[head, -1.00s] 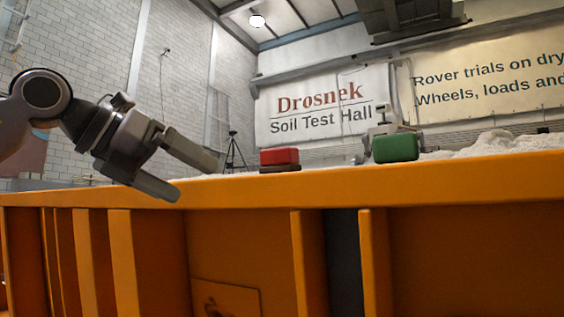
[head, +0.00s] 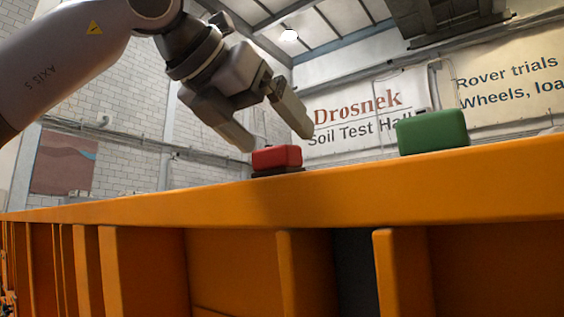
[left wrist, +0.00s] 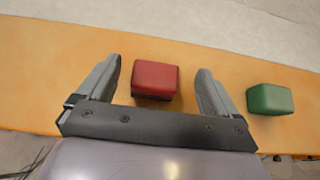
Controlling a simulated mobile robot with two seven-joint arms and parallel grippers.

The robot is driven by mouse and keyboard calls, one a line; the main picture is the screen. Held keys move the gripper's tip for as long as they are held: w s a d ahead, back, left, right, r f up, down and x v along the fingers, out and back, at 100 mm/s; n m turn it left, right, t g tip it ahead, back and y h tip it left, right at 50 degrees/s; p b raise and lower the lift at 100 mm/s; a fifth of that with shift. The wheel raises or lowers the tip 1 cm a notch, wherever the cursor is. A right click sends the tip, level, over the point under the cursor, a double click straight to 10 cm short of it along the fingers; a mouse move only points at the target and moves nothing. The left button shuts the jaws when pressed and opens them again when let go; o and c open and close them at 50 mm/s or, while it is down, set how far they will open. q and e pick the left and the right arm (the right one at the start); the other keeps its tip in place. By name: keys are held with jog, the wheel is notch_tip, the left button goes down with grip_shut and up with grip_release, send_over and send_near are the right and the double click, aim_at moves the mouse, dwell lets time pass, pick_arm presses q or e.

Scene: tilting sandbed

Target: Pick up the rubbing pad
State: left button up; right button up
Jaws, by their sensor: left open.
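A red block with a dark underside (head: 277,158), which looks like the rubbing pad, sits on the orange rim of the sandbed. A green block (head: 433,132) sits further right on the same rim. My left gripper (head: 279,140) is open and empty, its fingers pointing down toward the red block from just above. In the left wrist view the red block (left wrist: 156,79) appears between the two spread fingers, touching neither. The green block (left wrist: 270,99) lies outside the right finger there. My right gripper is not in view.
The orange sandbed wall (head: 180,212) with upright ribs stands in front of me. Its flat rim is clear between the two blocks. Pale sand (left wrist: 280,42) lies beyond the rim in the wrist view.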

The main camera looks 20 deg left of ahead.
aim_at(285, 154)
pick_arm(q)
jog(key=x, duration=0.2)
jog(key=p+x, duration=0.1)
jog(key=x, duration=0.2)
jog(key=shift+a+f, duration=0.15)
jog(key=shift+f, duration=0.25)
jog(key=c, duration=1.1)
jog(key=shift+c, duration=0.2)
jog(key=shift+r, duration=0.15)
notch_tip(285, 154, up, 10)
jog(key=p, duration=0.3)
